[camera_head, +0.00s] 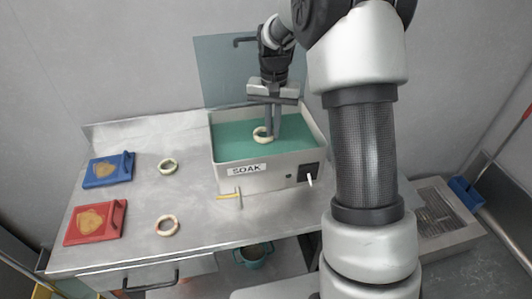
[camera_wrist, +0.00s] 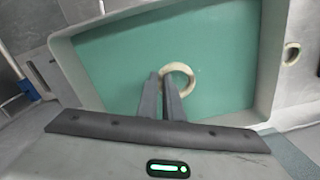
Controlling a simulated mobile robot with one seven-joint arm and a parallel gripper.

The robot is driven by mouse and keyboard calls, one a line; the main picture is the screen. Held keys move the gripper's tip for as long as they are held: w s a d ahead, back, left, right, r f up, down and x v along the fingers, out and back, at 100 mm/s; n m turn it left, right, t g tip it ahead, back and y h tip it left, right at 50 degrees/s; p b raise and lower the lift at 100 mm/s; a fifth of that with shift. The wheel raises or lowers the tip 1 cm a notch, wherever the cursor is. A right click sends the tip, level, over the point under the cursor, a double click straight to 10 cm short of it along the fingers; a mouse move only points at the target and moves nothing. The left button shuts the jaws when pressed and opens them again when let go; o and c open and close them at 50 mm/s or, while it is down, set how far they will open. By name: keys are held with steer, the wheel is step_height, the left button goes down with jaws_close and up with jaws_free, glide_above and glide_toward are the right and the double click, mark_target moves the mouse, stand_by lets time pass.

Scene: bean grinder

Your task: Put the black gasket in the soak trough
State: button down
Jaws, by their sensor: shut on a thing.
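The soak trough (camera_head: 240,170) is a pale box labelled SOAK with green inside; its rim (camera_wrist: 264,70) frames the wrist view. My gripper (camera_head: 270,132) points down inside the trough, its two fingers (camera_wrist: 161,78) close together. It is shut on a cream ring (camera_head: 258,136), which also shows at the fingertips in the wrist view (camera_wrist: 191,80). The ring is over or at the green; I cannot tell if it touches. I see no black ring. The other rings on the table are pale: one greenish-cream (camera_head: 162,170) and one pinkish-cream (camera_head: 160,232).
A blue tray (camera_head: 127,175) and a red tray (camera_head: 118,228), each with a brown patch, sit at the table's left. A valve handle (camera_head: 238,198) sticks out at the trough's front. A teal pot (camera_head: 253,263) stands below. The metal table (camera_head: 135,205) is clear between rings and trays.

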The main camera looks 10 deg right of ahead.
step_height(320, 180, down, 8)
steer(key=shift+f, duration=0.25)
steer(key=shift+r, duration=0.1)
steer(key=shift+b, duration=0.3)
steer(key=c, duration=2.4)
jaws_free()
steer(key=shift+f, duration=0.2)
steer(key=o, duration=0.5)
steer(key=shift+r, duration=0.1)
